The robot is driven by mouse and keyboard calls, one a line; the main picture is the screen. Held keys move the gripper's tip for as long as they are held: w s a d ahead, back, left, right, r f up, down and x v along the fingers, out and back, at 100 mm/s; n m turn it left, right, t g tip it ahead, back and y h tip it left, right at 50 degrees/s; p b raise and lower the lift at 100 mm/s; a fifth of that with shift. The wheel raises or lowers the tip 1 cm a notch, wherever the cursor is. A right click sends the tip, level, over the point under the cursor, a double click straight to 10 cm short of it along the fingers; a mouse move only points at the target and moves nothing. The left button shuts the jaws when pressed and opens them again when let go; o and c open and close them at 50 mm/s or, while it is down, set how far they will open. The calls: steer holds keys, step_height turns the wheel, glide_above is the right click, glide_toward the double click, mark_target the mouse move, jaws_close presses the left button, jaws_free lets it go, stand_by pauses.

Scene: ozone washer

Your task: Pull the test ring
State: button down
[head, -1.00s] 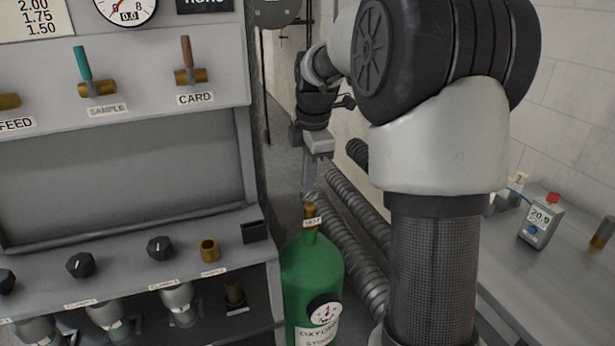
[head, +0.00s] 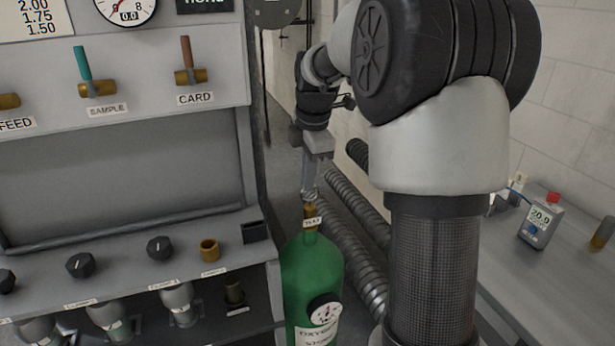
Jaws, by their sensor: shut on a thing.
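The test ring (head: 309,196) is a small grey metal ring at the top of the brass valve (head: 310,214) on a green oxygen cylinder (head: 312,270). A white tag lettered TEST sits on the valve just below it. My gripper (head: 309,188) reaches down from above, directly over the valve, and is shut on the ring. The fingers hide part of the ring, and the grip is small in the picture. The cylinder stands upright, with a round gauge on its front.
A grey panel with SAMPLE (head: 98,88) and CARD (head: 191,75) levers stands at the left, above a shelf with black knobs (head: 160,248). Ribbed hoses (head: 352,250) run behind the cylinder. A bench (head: 500,262) with a meter (head: 541,223) is at the right.

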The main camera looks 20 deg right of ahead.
steer(key=shift+r, duration=0.15)
steer(key=shift+r+p, duration=0.8)
steer(key=shift+p, duration=0.05)
steer(key=c, duration=1.9)
jaws_free()
steer(key=s+r, duration=0.1)
steer(key=r, duration=0.4)
steer(key=s+r+p, duration=0.1)
steer(key=r, duration=0.5)
steer(key=s+r, duration=0.1)
steer(key=r, duration=0.5)
steer(key=shift+s+p, duration=0.2)
steer(key=shift+p, duration=0.15)
